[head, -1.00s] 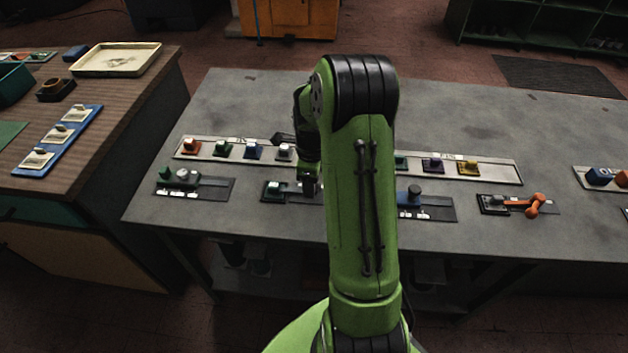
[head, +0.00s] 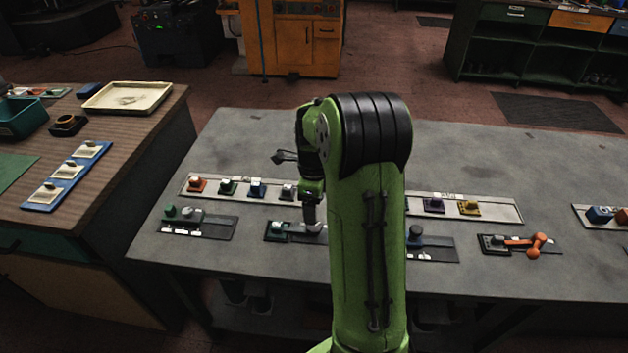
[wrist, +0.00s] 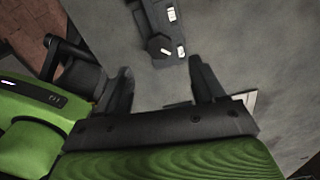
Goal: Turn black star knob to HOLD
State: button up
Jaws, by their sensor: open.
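In the wrist view, a dark faceted knob (wrist: 160,46) with a pale mark on top sits at the end of a dark panel with small white labels. It looks like the black star knob, but its star shape and label words are too small to make out. My gripper (wrist: 163,85) is open, with its fingers apart and nothing between them; the knob shows beyond the fingertips. My arm hides much of that panel's right side.
A panel with green and grey knobs (head: 198,232) lies to the left. A panel with a dark knob (head: 415,232) and one with an orange handle (head: 537,243) lie to the right. A pale strip (head: 405,201) of coloured knobs runs behind. The back of the table is clear.

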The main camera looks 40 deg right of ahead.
notch_tip(320, 180, up, 8)
jog(key=p, duration=0.1)
jog(key=shift+r+p, duration=0.25)
jog(key=shift+p, duration=0.1)
dwell(0.4)
jog(key=s+a+r+n+t+h+p, duration=0.1)
jog(key=s+a+r+n, duration=0.35)
jog(key=a+n, duration=0.2)
jog(key=s+a+r+n+t, duration=0.2)
jog(key=s+a+r+n, duration=0.1)
jog(key=a+r+n, duration=0.3)
jog(key=s+a+n+t+y, duration=0.1)
jog(key=s+a+n+t, duration=0.1)
jog(key=s+a+n, duration=0.4)
jog(key=s+n, duration=0.5)
jog(key=n, duration=0.5)
jog(key=shift+s+a+t+p, duration=0.2)
jog(key=shift+t+p, duration=0.1)
jog(key=shift+p, duration=0.05)
